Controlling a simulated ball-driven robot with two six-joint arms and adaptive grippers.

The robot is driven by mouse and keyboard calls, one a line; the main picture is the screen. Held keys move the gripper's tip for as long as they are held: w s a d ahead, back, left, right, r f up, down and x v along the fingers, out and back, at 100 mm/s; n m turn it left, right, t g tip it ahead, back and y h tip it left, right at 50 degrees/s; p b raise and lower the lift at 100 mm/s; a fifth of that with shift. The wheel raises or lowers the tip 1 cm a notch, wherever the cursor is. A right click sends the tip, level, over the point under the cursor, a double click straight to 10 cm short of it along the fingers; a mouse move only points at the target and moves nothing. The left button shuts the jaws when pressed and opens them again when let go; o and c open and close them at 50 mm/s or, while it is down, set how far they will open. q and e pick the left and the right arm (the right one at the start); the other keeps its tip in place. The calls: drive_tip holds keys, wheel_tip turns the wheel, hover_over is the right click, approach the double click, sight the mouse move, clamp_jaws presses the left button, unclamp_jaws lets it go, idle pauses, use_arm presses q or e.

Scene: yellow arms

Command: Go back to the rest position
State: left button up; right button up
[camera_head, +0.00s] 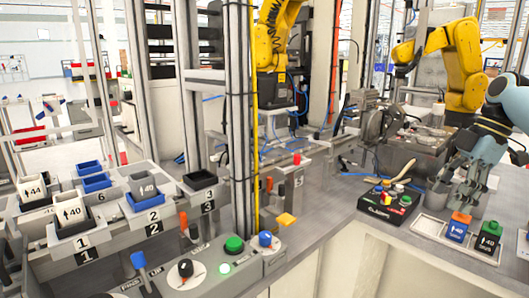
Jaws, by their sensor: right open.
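My right gripper (460,192) comes in from the right edge on a light blue-grey arm. Its fingers point down and are apart, and I see nothing held between them. It is over the right-hand worktop, close to a grey cup (436,193) and behind a tray (432,226). Whether it touches the cup I cannot tell. My left gripper is not in view.
The tray holds a blue block (457,229) with an orange top and a black block (488,237) with a green top. A black box (388,202) with coloured knobs stands left. Labelled bins, a control panel (215,262) and yellow arms (455,60) surround the bench.

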drive_tip(key=s+a+f+m+h, duration=0.2)
drive_tip(key=s+a+f+m, duration=0.15)
drive_tip(key=s+f, duration=0.4)
drive_tip(key=s+a+f+m+h, duration=0.1)
drive_tip(key=s+a+f+m, duration=0.25)
drive_tip(key=s+f, duration=0.35)
drive_tip(key=s+a+r+m+t+h, duration=0.1)
drive_tip(key=s+a+r+m+t, duration=0.2)
drive_tip(key=s, duration=0.6)
drive_tip(key=s+a+m+h, duration=0.1)
drive_tip(key=s+a+m, duration=0.3)
drive_tip(key=s, duration=0.5)
drive_tip(key=s+d+f+m+g+b, duration=0.1)
drive_tip(key=s+d+f, duration=0.1)
drive_tip(key=f, duration=1.3)
drive_tip(key=s+d+f+m+b, duration=0.1)
drive_tip(key=s+d+f+b, duration=0.1)
drive_tip(key=f, duration=1.4)
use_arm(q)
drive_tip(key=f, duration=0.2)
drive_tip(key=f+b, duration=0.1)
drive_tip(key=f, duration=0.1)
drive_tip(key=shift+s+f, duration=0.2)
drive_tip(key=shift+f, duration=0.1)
use_arm(e)
drive_tip(key=s+f+g, duration=0.1)
drive_tip(key=s+f, duration=1.4)
drive_tip(key=s, duration=0.2)
drive_tip(key=shift+d, duration=0.25)
